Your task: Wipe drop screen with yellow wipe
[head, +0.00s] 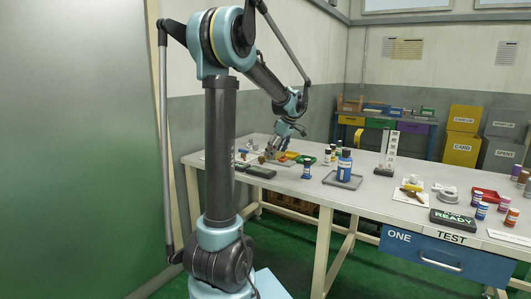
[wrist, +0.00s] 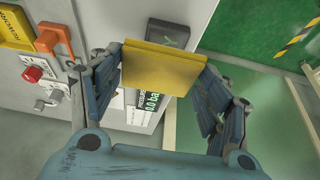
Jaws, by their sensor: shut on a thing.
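In the wrist view my gripper (wrist: 163,72) is shut on the yellow wipe (wrist: 160,66), a flat yellow pad spanning between its two fingers. Behind the wipe is a screen (wrist: 151,104) with a pressure label and a reading starting 0.0. The wipe hides part of this screen, and I cannot tell whether they touch. A dark square with a tick mark (wrist: 168,33) shows just past the wipe's upper edge. In the head view my gripper (head: 275,151) is low over the far left part of the bench; the wipe is too small to make out there.
The wrist view shows a red knob (wrist: 33,74), an orange part (wrist: 54,40) and a yellow rework box (wrist: 15,27) at left. In the head view a blue bottle (head: 344,166) stands on a grey tray (head: 342,181). A white column (head: 390,152) stands behind.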

